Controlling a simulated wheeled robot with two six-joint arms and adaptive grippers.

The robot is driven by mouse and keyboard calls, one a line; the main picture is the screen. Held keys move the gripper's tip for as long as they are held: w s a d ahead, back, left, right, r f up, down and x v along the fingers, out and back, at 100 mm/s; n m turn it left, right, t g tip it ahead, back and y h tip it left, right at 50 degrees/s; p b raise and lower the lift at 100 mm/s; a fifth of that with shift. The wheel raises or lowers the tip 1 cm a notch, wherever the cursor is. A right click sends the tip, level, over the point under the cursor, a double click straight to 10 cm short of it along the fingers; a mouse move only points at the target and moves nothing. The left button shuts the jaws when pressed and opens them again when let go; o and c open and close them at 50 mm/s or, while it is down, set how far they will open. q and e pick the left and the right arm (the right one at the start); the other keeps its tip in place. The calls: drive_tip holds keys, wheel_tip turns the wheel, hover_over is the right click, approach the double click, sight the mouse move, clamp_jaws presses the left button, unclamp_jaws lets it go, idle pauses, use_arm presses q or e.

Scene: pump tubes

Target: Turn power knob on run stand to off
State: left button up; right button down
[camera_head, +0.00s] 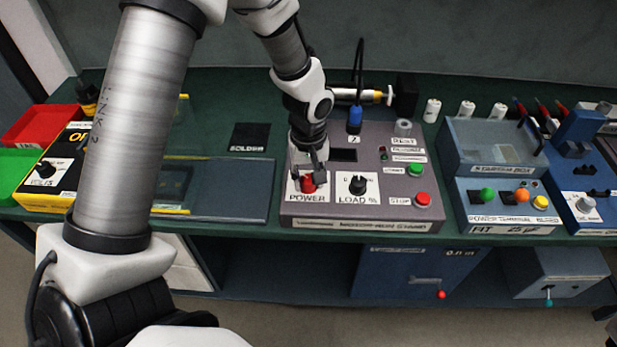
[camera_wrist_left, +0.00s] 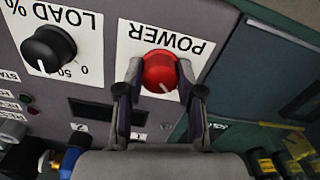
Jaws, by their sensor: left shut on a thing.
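The run stand (camera_head: 290,218) is a grey box on the green bench, in the middle of the head view. Its red power knob (camera_head: 308,186) sits on a white POWER label (camera_head: 296,195) at the front left of its top. In the left wrist view the red knob (camera_wrist_left: 159,71) shows a white pointer line at its lower edge. My left gripper (camera_head: 308,176) reaches down from above. Its two fingers (camera_wrist_left: 157,82) are on either side of the knob, shut on it. My right gripper is in neither view.
A black LOAD % knob (camera_head: 357,185) is close to the right of the power knob. Green (camera_head: 416,170) and red (camera_head: 422,199) buttons are further right. A blue connector (camera_head: 354,118) stands at the back. A dark flat panel (camera_head: 235,200) lies to the left.

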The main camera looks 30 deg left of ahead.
sight(308, 178)
use_arm(q)
drive_tip(key=o, duration=1.2)
drive_tip(key=shift+w+f, duration=0.1)
drive_tip(key=shift+c, duration=0.2)
wheel_tip(308, 178, up, 12)
